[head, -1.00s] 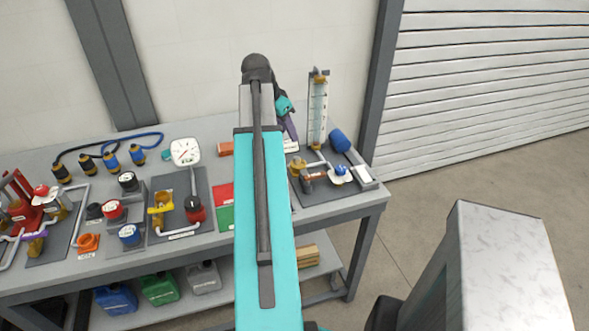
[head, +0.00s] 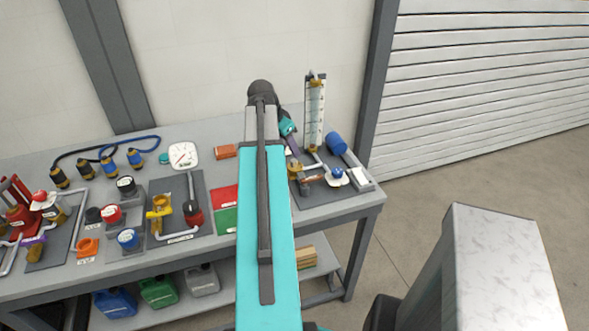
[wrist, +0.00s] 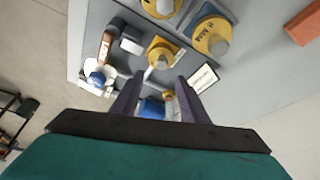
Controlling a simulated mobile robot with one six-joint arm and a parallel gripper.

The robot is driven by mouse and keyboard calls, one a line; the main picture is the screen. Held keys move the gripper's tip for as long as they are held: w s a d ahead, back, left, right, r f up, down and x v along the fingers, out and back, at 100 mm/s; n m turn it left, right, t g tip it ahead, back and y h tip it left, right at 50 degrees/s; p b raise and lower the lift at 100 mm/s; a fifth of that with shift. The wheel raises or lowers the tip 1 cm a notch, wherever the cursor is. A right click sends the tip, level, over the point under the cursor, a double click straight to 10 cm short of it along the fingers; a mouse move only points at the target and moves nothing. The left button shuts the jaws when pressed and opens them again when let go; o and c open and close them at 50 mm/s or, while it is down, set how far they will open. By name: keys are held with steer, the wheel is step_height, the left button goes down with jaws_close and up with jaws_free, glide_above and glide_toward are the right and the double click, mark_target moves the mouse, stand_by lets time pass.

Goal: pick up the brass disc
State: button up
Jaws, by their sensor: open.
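My gripper (wrist: 157,92) is open in the wrist view, its two dark fingers apart above the bench. Several round brass-coloured parts lie beyond the fingertips. One brass part (wrist: 161,52) with a pale stem is almost straight ahead of the gap. A larger round brass part (wrist: 212,38) with lettering and a blue side is to the right. Another brass part (wrist: 160,8) is cut off by the top edge. I cannot tell for sure which is the brass disc. In the head view my arm hides part of this area; a brass fitting (head: 295,170) shows beside it.
A tall flow tube (head: 314,112), a blue cylinder (head: 336,143) and a blue valve handle (head: 337,172) stand close right of the gripper. An orange-brown block (head: 225,151) and a white gauge (head: 183,155) are to the left. The grey bench (head: 345,207) ends at the right.

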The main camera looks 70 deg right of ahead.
mark_target(294, 160)
steer(key=shift+x, duration=0.9)
steer(key=shift+f, duration=0.1)
steer(key=shift+p+x, duration=1.35)
steer(key=shift+x, duration=1.2)
steer(key=shift+w, duration=0.15)
steer(key=shift+c, duration=0.5)
jaws_close()
